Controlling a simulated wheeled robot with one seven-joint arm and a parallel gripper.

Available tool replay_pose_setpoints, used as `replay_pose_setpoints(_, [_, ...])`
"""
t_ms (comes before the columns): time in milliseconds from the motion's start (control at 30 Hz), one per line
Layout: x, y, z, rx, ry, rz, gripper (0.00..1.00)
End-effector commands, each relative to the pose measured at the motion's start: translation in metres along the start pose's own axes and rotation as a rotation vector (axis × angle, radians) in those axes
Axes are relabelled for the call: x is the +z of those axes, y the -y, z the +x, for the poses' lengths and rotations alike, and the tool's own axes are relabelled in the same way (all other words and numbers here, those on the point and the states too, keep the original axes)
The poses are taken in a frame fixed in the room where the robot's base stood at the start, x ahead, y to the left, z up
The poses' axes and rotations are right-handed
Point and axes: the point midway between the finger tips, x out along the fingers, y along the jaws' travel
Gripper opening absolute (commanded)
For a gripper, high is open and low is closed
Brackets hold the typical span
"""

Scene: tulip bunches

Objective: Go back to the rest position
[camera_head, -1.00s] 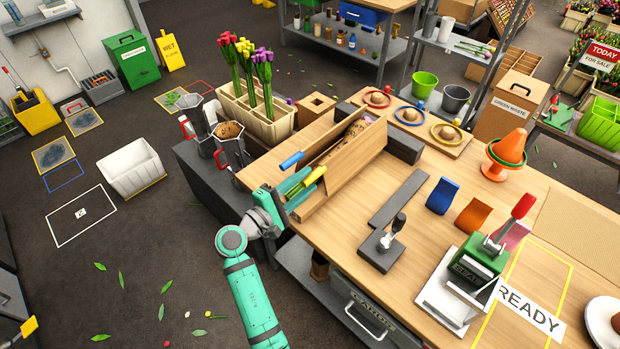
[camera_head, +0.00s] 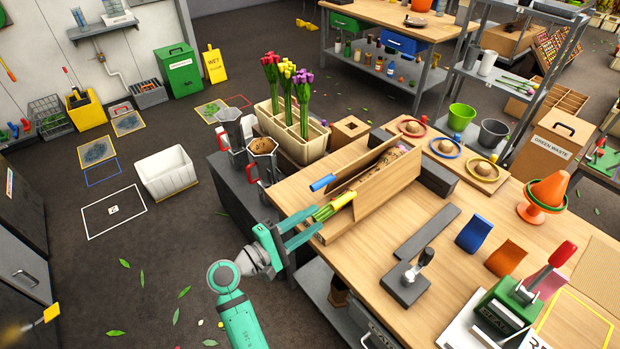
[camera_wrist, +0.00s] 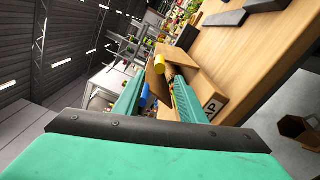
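My gripper (camera_head: 319,222) is at the near-left end of the wooden tool box (camera_head: 374,195) on the workbench. Its two green fingers are apart with a clear gap, and nothing is held between them. In the wrist view the gripper (camera_wrist: 155,88) also shows open. I cannot tell whether a finger touches the box.
A planter (camera_head: 268,131) with red, yellow and purple tulips stands beyond the box, with metal jugs (camera_head: 262,147) beside it. The floor left of my arm is open, with scattered leaves.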

Motion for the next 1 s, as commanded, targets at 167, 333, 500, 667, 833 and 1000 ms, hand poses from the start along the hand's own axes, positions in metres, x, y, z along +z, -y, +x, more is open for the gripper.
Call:
replay_pose_setpoints(167, [0.000, 0.002, 0.000, -0.002, -0.004, 0.000, 0.37])
replay_pose_setpoints(333, [-0.003, 0.037, -0.002, -0.030, -0.086, 0.015, 0.37])
replay_pose_setpoints(500, [-0.004, 0.102, -0.015, -0.102, -0.249, 0.077, 0.37])
replay_pose_setpoints(667, [0.002, 0.156, -0.037, -0.184, -0.391, 0.169, 0.37])
replay_pose_setpoints(833, [0.018, 0.205, -0.070, -0.290, -0.525, 0.300, 0.37])
replay_pose_setpoints(1000, [0.043, 0.239, -0.108, -0.403, -0.633, 0.463, 0.37])
